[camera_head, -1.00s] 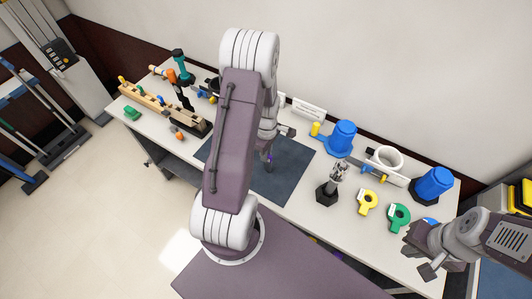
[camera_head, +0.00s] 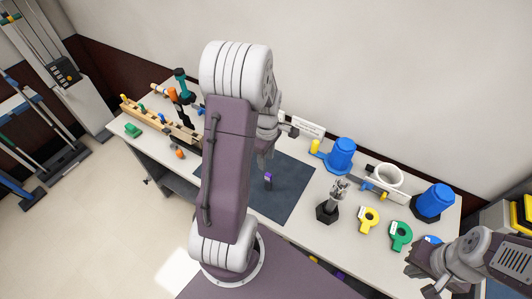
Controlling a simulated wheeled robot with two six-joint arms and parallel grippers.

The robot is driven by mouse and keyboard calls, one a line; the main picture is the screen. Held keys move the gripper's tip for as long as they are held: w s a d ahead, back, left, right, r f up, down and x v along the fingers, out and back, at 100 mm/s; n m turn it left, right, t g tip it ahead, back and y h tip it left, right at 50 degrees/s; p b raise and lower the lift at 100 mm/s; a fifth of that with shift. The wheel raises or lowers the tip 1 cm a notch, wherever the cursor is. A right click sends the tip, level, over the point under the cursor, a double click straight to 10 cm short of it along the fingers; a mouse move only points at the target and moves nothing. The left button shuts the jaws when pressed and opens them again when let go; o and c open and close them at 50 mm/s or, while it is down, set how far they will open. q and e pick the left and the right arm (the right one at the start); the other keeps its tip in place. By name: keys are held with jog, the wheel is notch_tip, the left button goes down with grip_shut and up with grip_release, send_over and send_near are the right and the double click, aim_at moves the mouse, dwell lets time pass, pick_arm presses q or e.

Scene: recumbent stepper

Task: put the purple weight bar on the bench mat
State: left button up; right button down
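The purple weight bar (camera_head: 268,177) is a small purple and dark piece on the dark blue bench mat (camera_head: 290,200), near the mat's middle. My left gripper (camera_head: 280,140) is beyond and above the bar in the picture, with a visible gap from it. Its fingers look spread and hold nothing I can see. My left arm hides the mat's left part. My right gripper (camera_head: 417,281) is at the lower right by the bench's right end, with its fingers apart and empty.
A wooden rack (camera_head: 160,119) and a green piece (camera_head: 132,130) are at left. The mat's front right area is clear.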

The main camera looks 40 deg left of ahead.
pick_arm(q)
jog(key=s+d+r+m, duration=0.2)
jog(key=s+d+m, duration=0.1)
jog(key=d+m, duration=0.4)
jog(key=s+d+r+m+t, duration=0.1)
jog(key=s+d+m, duration=0.3)
jog(key=d+m, duration=0.3)
jog(key=m, duration=0.5)
jog(key=shift+r, duration=0.35)
jog(key=shift+s, duration=0.15)
